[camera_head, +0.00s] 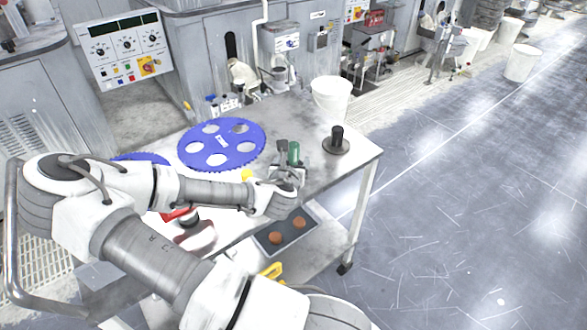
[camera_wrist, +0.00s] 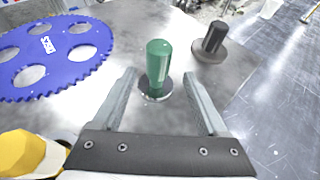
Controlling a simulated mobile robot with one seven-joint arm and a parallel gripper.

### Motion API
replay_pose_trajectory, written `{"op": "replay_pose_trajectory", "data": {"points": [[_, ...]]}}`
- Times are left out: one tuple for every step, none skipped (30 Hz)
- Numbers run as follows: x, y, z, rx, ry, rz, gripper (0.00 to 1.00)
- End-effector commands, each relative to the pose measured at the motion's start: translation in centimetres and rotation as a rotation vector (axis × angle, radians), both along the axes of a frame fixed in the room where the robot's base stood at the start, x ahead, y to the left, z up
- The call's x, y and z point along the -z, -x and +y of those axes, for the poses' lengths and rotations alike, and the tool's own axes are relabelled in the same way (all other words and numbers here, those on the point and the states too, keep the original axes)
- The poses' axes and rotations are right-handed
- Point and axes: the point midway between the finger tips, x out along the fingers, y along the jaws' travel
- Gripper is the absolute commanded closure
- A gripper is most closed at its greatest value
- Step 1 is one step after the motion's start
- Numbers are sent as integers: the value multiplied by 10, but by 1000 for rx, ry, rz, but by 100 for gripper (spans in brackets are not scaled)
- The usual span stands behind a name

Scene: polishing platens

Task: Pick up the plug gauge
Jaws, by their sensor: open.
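A green-handled piece with a round metal base, which looks like the plug gauge (camera_wrist: 158,66), stands upright on the metal table. In the head view the plug gauge (camera_head: 294,153) shows just beyond my gripper (camera_head: 288,162), its base hidden. In the wrist view my gripper (camera_wrist: 160,76) is open, with one finger on each side of the green handle in the picture. The fingers look apart from it, and nothing is held.
A black knob on a dark disc (camera_head: 336,142) stands to the right, also in the wrist view (camera_wrist: 212,42). A blue toothed disc with holes (camera_head: 222,146) lies left. A yellow object (camera_wrist: 30,153) is close at lower left.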

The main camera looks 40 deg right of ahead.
Motion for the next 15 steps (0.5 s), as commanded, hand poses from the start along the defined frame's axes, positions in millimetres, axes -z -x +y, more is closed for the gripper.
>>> {"op": "replay_pose_trajectory", "data": {"points": [[4, -5, -8, 1, 0, -1, 24], [5, -7, -10, 1, 0, 0, 24], [7, -11, -14, 1, 0, -1, 24], [8, -12, -16, 1, 0, -1, 24], [8, -14, -18, 0, 0, -1, 24], [9, -15, -19, 0, 1, -1, 24], [10, -16, -20, 0, 1, -1, 24], [10, -17, -21, 0, -1, -1, 24], [11, -18, -23, 1, 0, 0, 24], [12, -20, -25, 1, 0, 0, 24], [14, -22, -27, 1, -1, -1, 24], [16, -26, -30, 1, -1, -1, 24], [17, -28, -33, 1, 0, -2, 24], [19, -32, -36, 1, 0, -2, 24], [21, -36, -40, 1, 0, -2, 24]]}}
